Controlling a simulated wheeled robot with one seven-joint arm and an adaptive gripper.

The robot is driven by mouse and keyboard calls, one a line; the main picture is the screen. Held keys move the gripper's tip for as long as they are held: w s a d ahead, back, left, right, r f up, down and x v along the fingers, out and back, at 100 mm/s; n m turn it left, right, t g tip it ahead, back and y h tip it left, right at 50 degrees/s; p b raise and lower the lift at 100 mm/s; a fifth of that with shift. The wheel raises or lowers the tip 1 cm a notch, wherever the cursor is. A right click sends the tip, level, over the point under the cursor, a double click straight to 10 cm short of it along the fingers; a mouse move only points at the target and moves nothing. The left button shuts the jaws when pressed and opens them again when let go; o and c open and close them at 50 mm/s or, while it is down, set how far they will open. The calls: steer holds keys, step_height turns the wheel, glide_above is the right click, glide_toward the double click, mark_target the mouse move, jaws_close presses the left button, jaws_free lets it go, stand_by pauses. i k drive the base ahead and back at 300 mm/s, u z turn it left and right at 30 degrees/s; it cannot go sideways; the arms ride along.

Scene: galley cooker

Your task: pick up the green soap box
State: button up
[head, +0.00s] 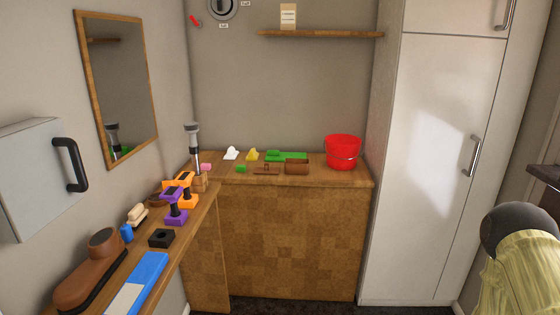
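Several green things lie on the wooden counter at the back in the head view. A small bright green block (241,169) lies near the front edge, left of the middle. Behind it and to the right is a flat green piece (293,157), with a smaller raised green piece (273,153) at its left end. All are small in the picture, and I cannot tell for sure which is the green soap box. My gripper is not in view, so whether it is open or shut does not show.
A red bucket (342,152) stands at the counter's right end. Brown boxes (297,168), a yellow piece (252,155) and a white piece (231,153) lie near the green things. A left side shelf (112,276) holds purple and orange tools. A tall white cupboard (440,160) stands right.

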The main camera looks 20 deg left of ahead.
mark_target(239, 168)
steer(key=u, duration=0.15)
steer(key=i, duration=1.65)
steer(key=u, duration=0.7)
